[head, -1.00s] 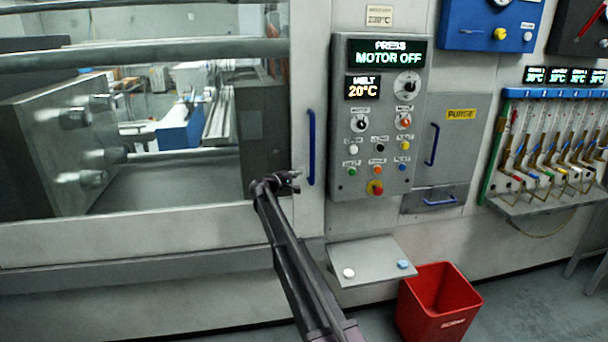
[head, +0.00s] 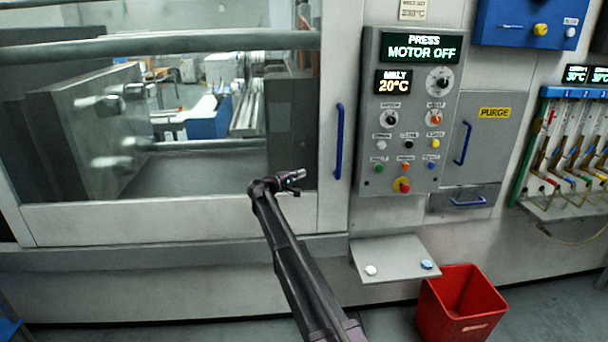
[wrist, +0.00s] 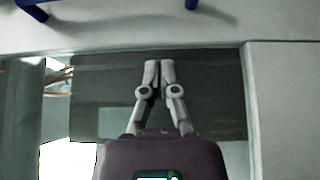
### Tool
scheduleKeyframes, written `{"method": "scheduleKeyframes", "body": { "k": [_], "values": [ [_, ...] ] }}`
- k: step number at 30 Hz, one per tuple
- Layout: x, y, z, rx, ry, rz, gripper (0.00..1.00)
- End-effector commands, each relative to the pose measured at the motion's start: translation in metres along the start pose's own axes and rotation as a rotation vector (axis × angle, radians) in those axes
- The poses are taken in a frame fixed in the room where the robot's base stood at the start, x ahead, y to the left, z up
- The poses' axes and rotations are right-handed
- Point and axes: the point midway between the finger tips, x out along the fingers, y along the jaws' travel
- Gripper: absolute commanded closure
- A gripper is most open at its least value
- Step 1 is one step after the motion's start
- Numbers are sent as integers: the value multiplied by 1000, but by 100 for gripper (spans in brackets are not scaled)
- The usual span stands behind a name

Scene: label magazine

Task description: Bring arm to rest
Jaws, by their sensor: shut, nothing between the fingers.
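My arm reaches up from the bottom of the head view, in front of the machine's windowed door. My gripper (head: 298,175) is at its end, pointing right, in front of the lower right part of the window. In the wrist view my gripper (wrist: 159,66) has its two fingertips together, with nothing between them. It appears apart from the door's blue handle (head: 339,142), which stands to its right. In the wrist view a blue handle shows only partly at the top edge.
The control panel (head: 408,117) reads "PRESS MOTOR OFF" and "MELT 20°C". Below it a small shelf (head: 392,262) holds a white and a blue item. A red bin (head: 460,303) stands on the floor at right. A grey PURGE door (head: 487,140) is beside the panel.

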Motion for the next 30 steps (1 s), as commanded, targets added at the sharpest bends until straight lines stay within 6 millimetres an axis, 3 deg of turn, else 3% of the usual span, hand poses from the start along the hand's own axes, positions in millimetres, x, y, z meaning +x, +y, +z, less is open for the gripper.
{"method": "scheduleKeyframes", "body": {
  "k": [8,14,17,23,30],
  "values": [
    [1,-1,4,2,-3,-5,100],
    [6,-13,39,29,-38,-79,100],
    [10,-26,75,57,-75,-156,100],
    [9,-62,167,137,-174,-375,100],
    [-16,-106,273,243,-298,-665,100]
  ]
}}
